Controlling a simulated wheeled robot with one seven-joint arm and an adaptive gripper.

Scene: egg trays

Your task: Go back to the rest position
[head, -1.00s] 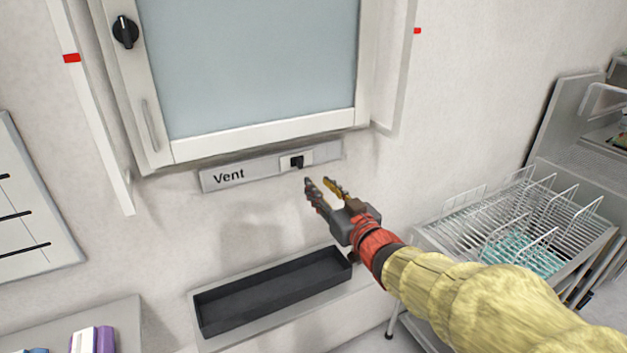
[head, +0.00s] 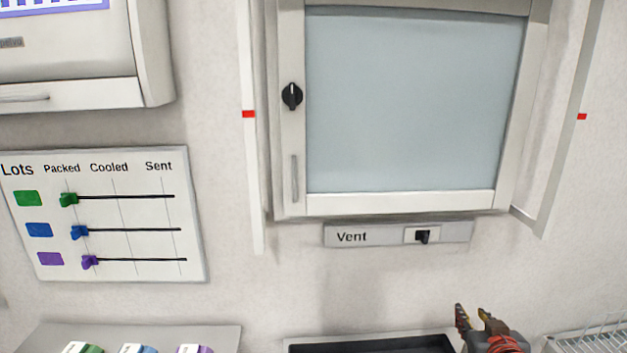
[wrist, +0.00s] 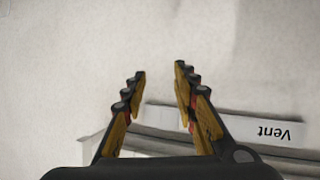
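My gripper (head: 474,312) is at the lower right of the head view, below the Vent panel and beside the right end of the black tray. In the wrist view my gripper (wrist: 160,75) has its two fingers apart with nothing between them. The Vent panel (head: 384,236) is on the wall under the glazed cabinet, with a black switch (head: 423,237) at its right. The panel also shows upside down in the wrist view (wrist: 225,124), behind and to the right of the fingers. Most of my arm is out of the head view.
A cabinet with a grey window (head: 415,100) and a black knob (head: 291,96) is above. A black tray (head: 370,345) lies below. A Lots board (head: 110,272) with coloured sliders hangs at left. A wire rack (head: 590,342) is at lower right. Bare wall surrounds the panel.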

